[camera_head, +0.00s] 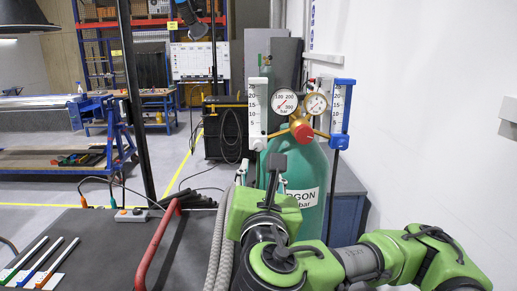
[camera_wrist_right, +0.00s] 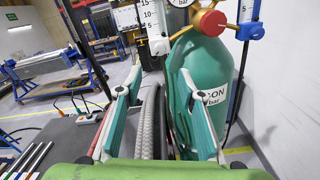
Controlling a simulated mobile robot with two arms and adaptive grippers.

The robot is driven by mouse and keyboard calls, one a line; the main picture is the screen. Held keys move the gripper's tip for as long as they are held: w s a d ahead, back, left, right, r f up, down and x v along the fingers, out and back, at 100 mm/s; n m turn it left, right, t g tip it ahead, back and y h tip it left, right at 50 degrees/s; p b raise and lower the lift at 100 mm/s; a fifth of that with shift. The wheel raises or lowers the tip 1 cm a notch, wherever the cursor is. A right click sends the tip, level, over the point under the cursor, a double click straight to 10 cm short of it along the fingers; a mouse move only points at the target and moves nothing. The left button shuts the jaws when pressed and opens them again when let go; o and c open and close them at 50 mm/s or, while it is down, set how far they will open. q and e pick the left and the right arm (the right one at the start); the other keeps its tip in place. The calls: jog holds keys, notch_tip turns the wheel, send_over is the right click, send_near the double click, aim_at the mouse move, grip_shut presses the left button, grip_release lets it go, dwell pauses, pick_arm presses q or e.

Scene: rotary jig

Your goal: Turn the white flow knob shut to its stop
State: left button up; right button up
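The white flow knob (camera_head: 258,143) sits at the bottom of the white flow meter (camera_head: 258,108), left of the gauges on the green argon cylinder (camera_head: 302,175). The knob also shows in the right wrist view (camera_wrist_right: 159,46), a little beyond and above the fingertips. My right gripper (camera_head: 272,168) is below the knob in the head view, with its fingers largely hidden by its own body. In the wrist view my right gripper (camera_wrist_right: 160,78) is open, with nothing between the fingertips and apart from the knob. My left gripper is in neither view.
A blue flow meter (camera_head: 340,108) stands right of the two gauges (camera_head: 285,102), with the red regulator knob (camera_head: 303,130) between the meters. Grey hoses (camera_head: 219,240) run left of my right arm. A red bar (camera_head: 157,245) rises from the dark bench. A white wall is at right.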

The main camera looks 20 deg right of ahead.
aim_at(258, 147)
jog(key=p+x, duration=0.5)
jog(key=x, duration=0.7)
jog(key=shift+w+d+p, duration=0.15)
jog(key=shift+w+p, duration=0.2)
jog(key=shift+w+d+f, duration=0.1)
jog(key=shift+w, duration=0.3)
grip_shut()
